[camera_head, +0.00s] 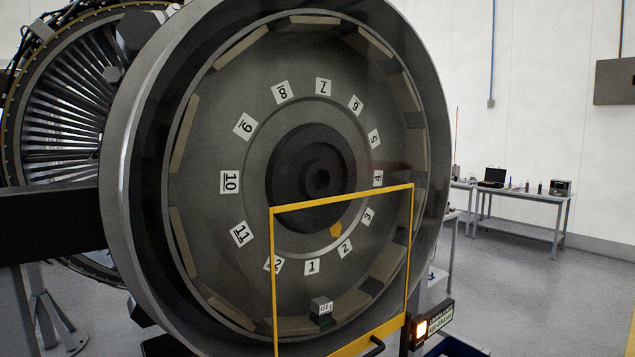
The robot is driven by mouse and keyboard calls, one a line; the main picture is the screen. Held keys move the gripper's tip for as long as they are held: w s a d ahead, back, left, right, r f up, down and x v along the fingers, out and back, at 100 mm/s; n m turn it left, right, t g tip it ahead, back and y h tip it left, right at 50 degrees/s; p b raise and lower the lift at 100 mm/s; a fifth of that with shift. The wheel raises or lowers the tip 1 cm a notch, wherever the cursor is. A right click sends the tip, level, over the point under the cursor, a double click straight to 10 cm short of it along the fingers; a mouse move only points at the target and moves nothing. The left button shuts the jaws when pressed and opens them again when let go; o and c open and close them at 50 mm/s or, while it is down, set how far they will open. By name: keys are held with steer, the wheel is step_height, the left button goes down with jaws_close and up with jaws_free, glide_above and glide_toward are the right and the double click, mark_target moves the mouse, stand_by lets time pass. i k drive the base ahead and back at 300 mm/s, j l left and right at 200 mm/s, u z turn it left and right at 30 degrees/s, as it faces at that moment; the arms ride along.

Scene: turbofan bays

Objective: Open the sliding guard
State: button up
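The sliding guard is a yellow rectangular frame (342,198) with a see-through panel. It stands in front of the lower right part of the large round fan face (230,130). A dark handle (375,347) shows at its bottom edge, partly cut off by the picture's lower edge. The guard's lower left part is also cut off. Labels 1 to 3 and a small block (321,308) with a white tag show through the panel. My gripper is not in view.
A lit signal box with a label (434,325) stands just right of the guard's lower corner. A blue frame (455,347) is below it. Benches with equipment (525,195) stand at the far right wall. The grey floor (540,290) on the right is mostly clear.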

mark_target(361, 343)
steer(key=l, duration=0.7)
steer(key=k+l+u, duration=0.15)
steer(key=l, duration=1.3)
steer(key=u, duration=0.05)
